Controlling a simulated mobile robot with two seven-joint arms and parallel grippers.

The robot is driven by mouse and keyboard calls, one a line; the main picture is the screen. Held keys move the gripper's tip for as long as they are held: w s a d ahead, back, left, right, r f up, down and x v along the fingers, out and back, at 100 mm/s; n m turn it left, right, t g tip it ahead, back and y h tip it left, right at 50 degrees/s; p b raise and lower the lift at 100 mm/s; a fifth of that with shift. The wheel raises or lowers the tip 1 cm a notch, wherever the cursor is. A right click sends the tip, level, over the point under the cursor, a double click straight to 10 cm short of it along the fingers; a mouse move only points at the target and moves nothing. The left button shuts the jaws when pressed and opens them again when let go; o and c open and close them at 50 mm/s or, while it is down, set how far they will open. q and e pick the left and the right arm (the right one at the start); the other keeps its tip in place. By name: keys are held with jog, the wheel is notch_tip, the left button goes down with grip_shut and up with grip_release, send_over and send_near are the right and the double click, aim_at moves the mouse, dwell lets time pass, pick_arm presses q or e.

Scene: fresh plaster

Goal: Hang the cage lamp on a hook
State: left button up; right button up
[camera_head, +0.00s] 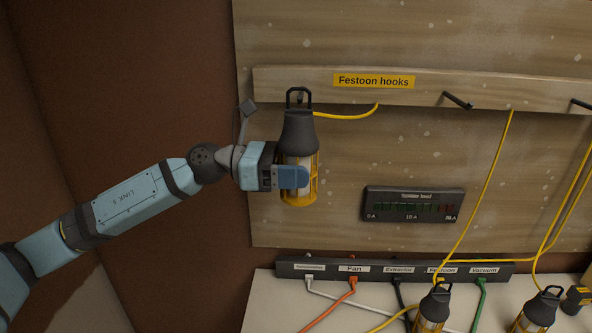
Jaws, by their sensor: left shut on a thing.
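The cage lamp (299,132) hangs upright in my left gripper, with a dark grey top, a pale tube and a yellow cage. My left gripper (292,177) is shut on the cage part. The lamp's dark top loop (298,92) overlaps the left part of the wooden hook rail (420,91), labelled "Festoon hooks". A small dark shape shows inside the loop; I cannot tell whether it is a hook or whether the loop is around it. One bare black hook (458,101) sticks out of the rail's middle, another (581,103) at the right. My right gripper is not in view.
Two more cage lamps (434,307) (541,310) stand on the pale bench below. A power strip (393,269) with several coloured cables runs along the bench's back. A load meter (413,204) is on the board. Yellow cable (491,170) drapes from the rail.

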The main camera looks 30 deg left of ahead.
pick_arm(q)
jog(key=shift+w+a, duration=0.25)
jog(key=shift+w, duration=0.25)
jog(key=shift+w+a, duration=0.2)
jog(key=shift+w, duration=0.25)
jog(key=shift+w+a+f+b, duration=0.25)
jog(key=shift+w+f+b, duration=0.1)
jog(key=shift+w, duration=0.2)
jog(key=shift+w+a+f+b, duration=0.2)
jog(key=shift+w+a+b, duration=0.1)
jog(key=shift+w, duration=0.2)
jog(key=shift+w+a+f+b, duration=0.25)
jog(key=shift+w+f+b, duration=0.1)
jog(key=shift+w, duration=0.2)
jog(key=o, duration=1.3)
jog(key=shift+c, duration=0.2)
